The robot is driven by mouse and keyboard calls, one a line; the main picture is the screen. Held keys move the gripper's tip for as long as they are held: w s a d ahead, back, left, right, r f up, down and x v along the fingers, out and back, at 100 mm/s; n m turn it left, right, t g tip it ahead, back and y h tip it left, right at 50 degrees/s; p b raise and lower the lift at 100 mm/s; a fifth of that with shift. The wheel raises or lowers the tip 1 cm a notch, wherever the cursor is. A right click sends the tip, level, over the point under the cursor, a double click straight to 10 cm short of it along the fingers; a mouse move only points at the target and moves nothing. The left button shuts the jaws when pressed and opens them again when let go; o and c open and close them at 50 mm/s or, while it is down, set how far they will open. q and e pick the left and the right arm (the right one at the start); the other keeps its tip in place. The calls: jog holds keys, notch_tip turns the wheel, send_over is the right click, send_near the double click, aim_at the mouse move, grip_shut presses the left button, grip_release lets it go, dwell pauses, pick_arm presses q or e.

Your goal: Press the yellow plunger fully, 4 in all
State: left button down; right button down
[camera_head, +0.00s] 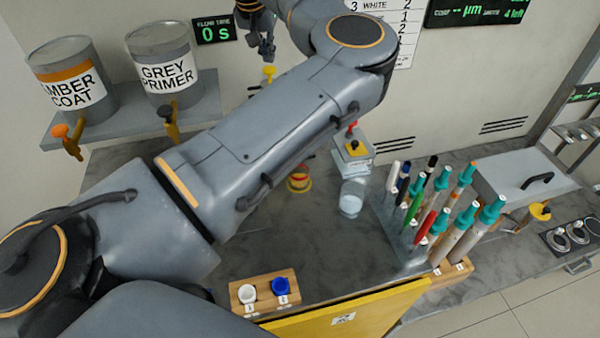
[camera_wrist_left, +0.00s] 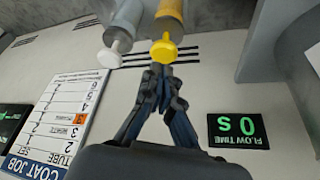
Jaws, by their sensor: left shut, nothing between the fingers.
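The yellow plunger (camera_head: 269,72) shows as a small knob just past the upper edge of my left arm in the head view. In the left wrist view the yellow plunger (camera_wrist_left: 163,47) is a round cap on a yellow body, beside a white plunger (camera_wrist_left: 113,55) on a pale body. My left gripper (camera_head: 266,54) is shut and empty, a little above the yellow plunger in the head view. In the left wrist view its closed fingertips (camera_wrist_left: 161,70) point toward the yellow cap; I cannot tell contact. My arm hides the white plunger and the dispenser bodies in the head view.
The amber coat can (camera_head: 62,72) and grey primer can (camera_head: 160,62) stand on a wall shelf. A rack of several rods (camera_head: 440,220) is at right. A wooden block (camera_head: 262,290) holds a white and a blue cup. The flow time display (camera_head: 213,29) reads 0 s.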

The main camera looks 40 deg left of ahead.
aim_at(269, 68)
pick_arm(q)
jog(key=shift+f, duration=0.1)
dwell(0.6)
jog(key=shift+f+b, duration=1.45)
jog(key=shift+f, duration=0.35)
jog(key=shift+r+p, duration=1.15)
jog(key=shift+r, duration=0.75)
jog(key=shift+r, duration=0.1)
notch_tip(269, 68, up, 6)
jog(key=p, duration=0.4)
